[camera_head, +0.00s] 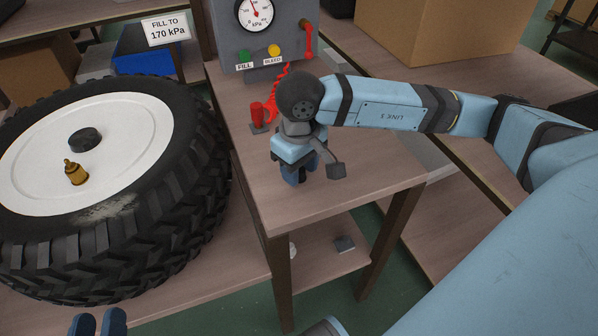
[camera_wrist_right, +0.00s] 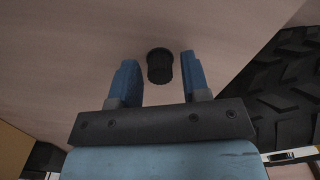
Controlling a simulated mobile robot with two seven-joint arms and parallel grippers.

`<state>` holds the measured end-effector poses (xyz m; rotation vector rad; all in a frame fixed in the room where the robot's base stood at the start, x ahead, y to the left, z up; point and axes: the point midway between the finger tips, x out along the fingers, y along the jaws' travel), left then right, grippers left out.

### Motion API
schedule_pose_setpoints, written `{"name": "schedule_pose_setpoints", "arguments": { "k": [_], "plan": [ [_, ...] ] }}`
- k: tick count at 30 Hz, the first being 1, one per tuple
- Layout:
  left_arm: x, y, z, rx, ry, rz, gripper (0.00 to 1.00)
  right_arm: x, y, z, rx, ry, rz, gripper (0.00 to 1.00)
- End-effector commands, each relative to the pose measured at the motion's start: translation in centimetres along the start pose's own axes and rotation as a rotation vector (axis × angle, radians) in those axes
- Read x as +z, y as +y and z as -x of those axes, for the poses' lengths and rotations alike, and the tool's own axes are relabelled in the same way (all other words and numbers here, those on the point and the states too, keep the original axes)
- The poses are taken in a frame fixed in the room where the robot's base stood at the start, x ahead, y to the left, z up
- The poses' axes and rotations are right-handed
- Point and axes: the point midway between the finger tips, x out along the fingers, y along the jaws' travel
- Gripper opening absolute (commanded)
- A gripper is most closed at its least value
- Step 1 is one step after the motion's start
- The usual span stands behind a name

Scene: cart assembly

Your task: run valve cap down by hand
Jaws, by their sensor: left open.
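A small black ribbed cap (camera_wrist_right: 160,66) is on the wooden table, between and just beyond the fingers of my right gripper (camera_wrist_right: 160,80) in the right wrist view. Gaps show on both sides of it. That gripper is open and points down over the table in the head view (camera_head: 302,172), where the cap is hidden. The brass valve stem (camera_head: 75,172) stands on the white rim (camera_head: 125,120) of the large tyre (camera_head: 190,205), close to a black hub (camera_head: 85,140). My left gripper (camera_head: 98,322) is open at the bottom edge, in front of the tyre; only its fingertips show.
A grey gauge box (camera_head: 238,50) with a dial and a red coiled hose (camera_head: 272,105) stands behind my right gripper. A red fitting (camera_head: 257,116) stands on the table (camera_head: 355,185). A blue bin (camera_head: 140,55) and a cardboard box (camera_head: 440,30) are farther back.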

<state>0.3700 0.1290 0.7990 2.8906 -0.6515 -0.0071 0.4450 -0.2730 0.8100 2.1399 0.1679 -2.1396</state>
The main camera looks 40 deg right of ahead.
Motion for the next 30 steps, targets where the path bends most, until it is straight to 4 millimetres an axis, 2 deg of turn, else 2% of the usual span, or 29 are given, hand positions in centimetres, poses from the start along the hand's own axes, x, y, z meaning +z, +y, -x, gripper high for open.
{"name": "schedule_pose_setpoints", "arguments": {
  "k": [1,5,6,13,22,30],
  "plan": [
    [0.0,0.0,0.0,0.0,0.0,0.0,0.43,0.0,0.0,0.0,0.0,0.0,0.0,0.34],
    [0.0,0.0,0.0,0.0,-0.001,0.0,0.43,0.0,0.0,0.0,0.0,0.0,0.0,0.04],
    [0.0,0.0,0.0,0.0,-0.001,0.0,0.43,0.0,0.0,0.0,0.0,0.0,0.0,0.01],
    [-0.3,0.1,0.0,0.0,-0.002,0.0,0.43,0.0,0.0,0.8,0.0,0.002,0.0,0.01],
    [-1.6,0.3,-0.1,0.0,-0.002,0.0,0.43,0.0,0.0,4.3,0.0,0.001,0.001,0.01],
    [-1.6,0.3,-0.1,-0.001,-0.002,0.0,0.43,0.0,0.0,4.6,0.0,0.0,0.0,0.01]
  ]
}}
